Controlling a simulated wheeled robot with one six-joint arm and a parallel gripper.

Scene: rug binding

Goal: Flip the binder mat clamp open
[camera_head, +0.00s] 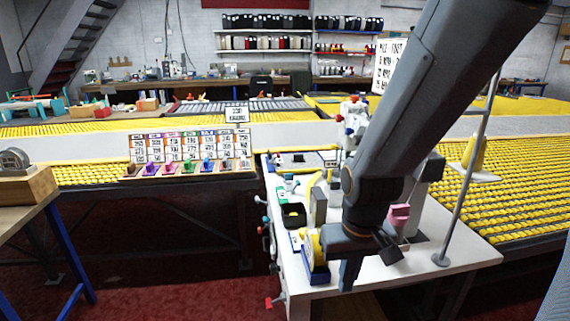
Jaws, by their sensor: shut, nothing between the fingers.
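The white workbench (455,247) stands at the centre right, with binding equipment on it. My gripper (348,278) points down over the bench's front part, beside a yellow roll in a blue holder (317,262). Its fingers are shut and look empty. I cannot pick out the binder mat clamp with certainty; my arm covers the middle of the bench. A red-ended lever (275,300) sticks out at the bench's lower left side, and other small handles sit above it. A pink part (399,215) shows just right of my arm.
A black bin (293,215) and a grey upright block (319,206) stand left of my arm. A thin pole (468,165) rises at the bench's right. Yellow roller conveyors (520,205) lie behind and right. Red floor (165,298) is open at front left.

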